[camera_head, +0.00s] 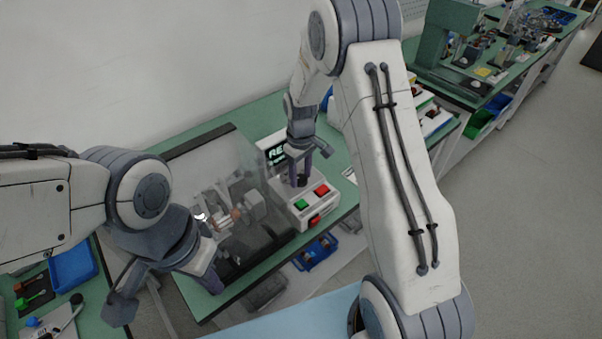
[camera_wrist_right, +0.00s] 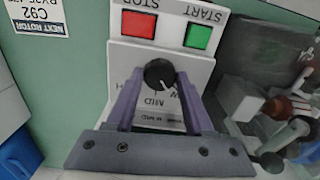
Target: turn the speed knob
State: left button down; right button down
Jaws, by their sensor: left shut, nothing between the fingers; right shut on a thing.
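The black speed knob (camera_wrist_right: 159,74) sits on the white control box, below the red and green buttons in the right wrist view. My right gripper (camera_wrist_right: 160,98) is shut on the knob, one purple finger on each side. In the head view my right gripper (camera_head: 301,174) reaches down onto the control box (camera_head: 301,215) and mostly hides the knob. A white pointer mark on the knob points toward the lower right. My left gripper (camera_head: 170,290) is shut and empty in front of the clear-covered machine, at the lower left.
A red stop button (camera_head: 321,190) and a green start button (camera_head: 301,204) are on the box. The clear guard (camera_head: 215,160) over the stator machine stands beside it. A blue tray (camera_head: 73,266) is at the left, and blue bins (camera_head: 316,252) are below the bench.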

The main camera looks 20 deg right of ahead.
aim_at(301, 178)
jog(key=shift+w+n, duration=0.1)
jog(key=shift+n, duration=1)
jog(key=shift+r, duration=0.1)
jog(key=shift+c, duration=1.4)
grip_release()
notch_tip(301, 178, up, 10)
jog(key=b, duration=0.1)
jog(key=shift+r, duration=0.2)
jog(key=s+a+f+m+t, duration=0.1)
jog(key=s+a+m+t, duration=0.15)
jog(key=s+m, duration=0.9)
jog(key=s+a+r+n+g, duration=0.1)
jog(key=s+a+r+n, duration=0.1)
jog(key=s+a+n, duration=0.3)
jog(key=s+a+r+n+g+y, duration=0.1)
jog(key=s+a+r+n, duration=0.2)
jog(key=s, duration=1)
jog(key=a+n, duration=0.3)
jog(key=a, duration=0.1)
jog(key=shift+a+r, duration=0.2)
jog(key=shift+a, duration=0.1)
